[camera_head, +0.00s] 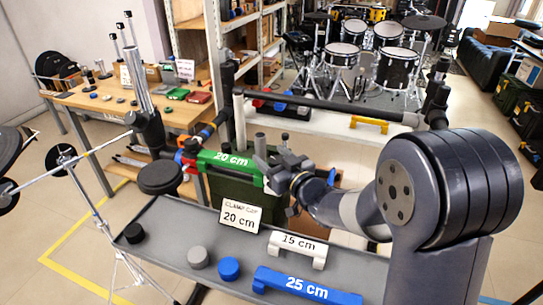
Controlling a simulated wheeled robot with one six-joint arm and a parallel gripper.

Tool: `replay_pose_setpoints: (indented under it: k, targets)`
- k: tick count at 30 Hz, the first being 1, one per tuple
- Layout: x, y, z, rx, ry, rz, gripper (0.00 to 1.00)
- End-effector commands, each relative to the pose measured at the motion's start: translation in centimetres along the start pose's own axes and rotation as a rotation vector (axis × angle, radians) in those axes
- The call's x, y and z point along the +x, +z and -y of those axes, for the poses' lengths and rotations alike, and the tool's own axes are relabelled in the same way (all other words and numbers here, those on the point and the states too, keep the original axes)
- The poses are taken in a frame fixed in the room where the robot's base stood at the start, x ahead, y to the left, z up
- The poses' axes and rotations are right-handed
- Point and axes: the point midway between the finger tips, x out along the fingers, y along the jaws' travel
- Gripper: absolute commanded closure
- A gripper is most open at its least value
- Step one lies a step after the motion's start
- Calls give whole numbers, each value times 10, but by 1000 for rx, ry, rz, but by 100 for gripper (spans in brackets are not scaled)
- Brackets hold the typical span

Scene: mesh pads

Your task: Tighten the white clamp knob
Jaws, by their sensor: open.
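My gripper (268,170) is open, beside the right end of a green bar marked 20 cm (226,160); I cannot tell whether they touch. Left of the green bar is a clamp (188,158) with red and blue parts on a dark rack tube. I cannot make out a white knob on it. On the grey tray (180,232) lie a black round knob (133,232), a light grey round knob (198,257) and a blue round knob (229,268).
The tray also holds a 20 cm sign (240,214), a white 15 cm bar (297,248) and a blue 25 cm bar (305,287). A black horizontal rack tube (325,105) runs behind my arm.

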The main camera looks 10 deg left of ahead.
Motion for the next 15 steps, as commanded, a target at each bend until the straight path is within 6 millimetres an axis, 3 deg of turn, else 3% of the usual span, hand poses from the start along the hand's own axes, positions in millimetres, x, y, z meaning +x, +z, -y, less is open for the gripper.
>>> replay_pose_setpoints:
  k: [10, 15]
  targets:
    - [5, 0, 0, 0, 0, -1, 41]
    - [5, 0, 0, 0, 0, -1, 54]
